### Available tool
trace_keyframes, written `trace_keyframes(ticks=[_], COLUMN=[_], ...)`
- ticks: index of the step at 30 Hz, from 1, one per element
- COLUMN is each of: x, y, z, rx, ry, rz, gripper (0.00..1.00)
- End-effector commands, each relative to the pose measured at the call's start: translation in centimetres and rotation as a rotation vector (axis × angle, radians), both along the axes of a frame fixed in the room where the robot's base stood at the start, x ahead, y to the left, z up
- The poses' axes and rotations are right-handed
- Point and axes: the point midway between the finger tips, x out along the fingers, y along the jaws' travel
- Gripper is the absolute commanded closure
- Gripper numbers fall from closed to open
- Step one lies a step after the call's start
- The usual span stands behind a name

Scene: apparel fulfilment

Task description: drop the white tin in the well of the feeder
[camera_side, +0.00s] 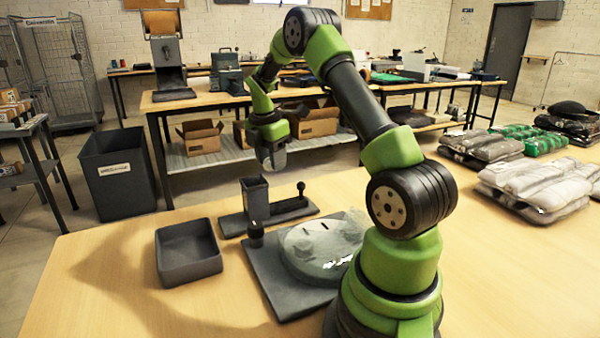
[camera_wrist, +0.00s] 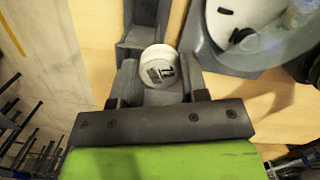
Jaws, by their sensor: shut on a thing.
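My gripper (camera_side: 272,157) hangs above the bench and is shut on the white tin (camera_wrist: 158,66). In the wrist view the tin sits between the two fingers of my gripper (camera_wrist: 158,82), its round labelled face toward the camera. In the side view I cannot make the tin out clearly. The feeder (camera_side: 278,212) is a dark grey base with an upright square well (camera_side: 255,200) and a knobbed lever at its right end. My gripper is above the well and slightly to its right in the side view. In the wrist view part of the feeder (camera_wrist: 143,30) shows beyond the tin.
An empty grey open tray (camera_side: 189,268) stands left of the feeder. A grey fixture (camera_side: 275,283) with a pale round disc (camera_side: 325,245) lies in front of the feeder, near my base. Bagged garments (camera_side: 535,182) lie on the right of the bench. The left front is clear.

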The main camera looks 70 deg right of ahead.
Motion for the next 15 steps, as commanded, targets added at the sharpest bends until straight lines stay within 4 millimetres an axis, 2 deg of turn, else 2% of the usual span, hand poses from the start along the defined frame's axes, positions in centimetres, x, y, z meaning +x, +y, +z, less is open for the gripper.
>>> trace_keyframes(ticks=[1, 6, 11, 15], x=[1.3, 3.9, 4.7, 4.7], y=[0.1, 0.5, 0.8, 0.8], z=[0.3, 1.1, 1.1, 0.0], rx=[0.000, 0.004, 0.008, 0.009], ry=[-0.003, -0.007, -0.008, -0.006], rz=[0.056, 0.190, 0.234, 0.237], gripper=[0.82, 0.82, 0.82, 0.82])
